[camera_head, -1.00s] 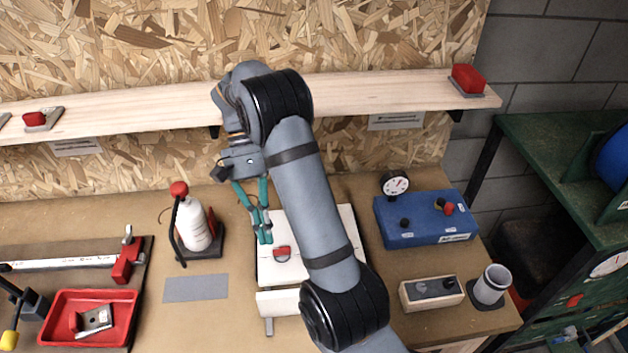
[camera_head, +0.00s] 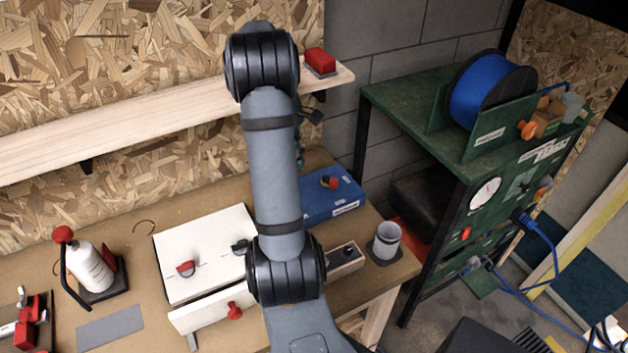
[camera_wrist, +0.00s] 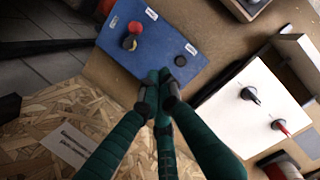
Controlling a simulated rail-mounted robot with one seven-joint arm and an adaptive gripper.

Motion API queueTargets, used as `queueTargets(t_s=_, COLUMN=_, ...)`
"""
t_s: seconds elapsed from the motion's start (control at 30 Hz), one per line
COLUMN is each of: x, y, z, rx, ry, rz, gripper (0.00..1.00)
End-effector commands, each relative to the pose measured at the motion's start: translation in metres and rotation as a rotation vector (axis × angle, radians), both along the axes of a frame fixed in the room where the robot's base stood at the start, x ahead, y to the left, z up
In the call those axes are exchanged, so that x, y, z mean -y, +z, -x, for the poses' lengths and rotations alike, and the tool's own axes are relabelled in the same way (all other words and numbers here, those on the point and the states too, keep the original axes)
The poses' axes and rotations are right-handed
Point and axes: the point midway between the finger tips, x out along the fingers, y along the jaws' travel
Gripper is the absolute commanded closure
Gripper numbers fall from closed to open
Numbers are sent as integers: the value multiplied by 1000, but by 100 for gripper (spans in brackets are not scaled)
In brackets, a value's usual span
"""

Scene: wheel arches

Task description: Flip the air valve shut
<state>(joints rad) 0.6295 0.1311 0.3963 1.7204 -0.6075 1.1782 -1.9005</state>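I cannot tell for certain which part is the air valve. An orange-handled fitting (camera_head: 527,130) sits beside the blue hose reel on top of the green stand. A smaller orange part (camera_head: 545,182) is on the stand's side, near a white gauge. A red-knobbed control (camera_head: 329,182) stands on the blue box and also shows in the wrist view (camera_wrist: 131,42). My gripper (camera_wrist: 160,76) has its green fingertips together and empty, over the blue box's edge. In the head view it is mostly hidden behind my arm, with a bit of green (camera_head: 299,150) showing.
The blue hose reel (camera_head: 482,92) tops the green stand (camera_head: 412,96). A wooden shelf (camera_head: 150,118) with a red block (camera_head: 320,61) runs along the wall. The bench holds a white panel (camera_head: 205,245), a bottle (camera_head: 90,268) and a grey cup (camera_head: 387,240). A floor gap separates bench and stand.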

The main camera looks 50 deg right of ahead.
Motion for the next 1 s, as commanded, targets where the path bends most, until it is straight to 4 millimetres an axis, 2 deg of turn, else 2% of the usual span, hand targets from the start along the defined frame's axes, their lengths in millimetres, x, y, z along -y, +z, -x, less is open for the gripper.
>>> queueTargets(t_s=0.23, x=-1, y=-1, z=0, rx=-1, ry=-1, rz=-1, gripper=100)
queueTargets(t_s=0.37, x=1, y=-9, z=1, rx=-2, ry=-2, rz=-2, gripper=100)
queueTargets(t_s=0.47, x=3, y=-23, z=3, rx=-4, ry=-1, rz=-4, gripper=100)
queueTargets(t_s=0.87, x=18, y=-102, z=14, rx=-4, ry=-3, rz=-6, gripper=100)
queueTargets(t_s=0.9, x=27, y=-95, z=19, rx=0, ry=-8, rz=-2, gripper=100)
queueTargets(t_s=1.0, x=38, y=-96, z=27, rx=-1, ry=-6, rz=-2, gripper=100)
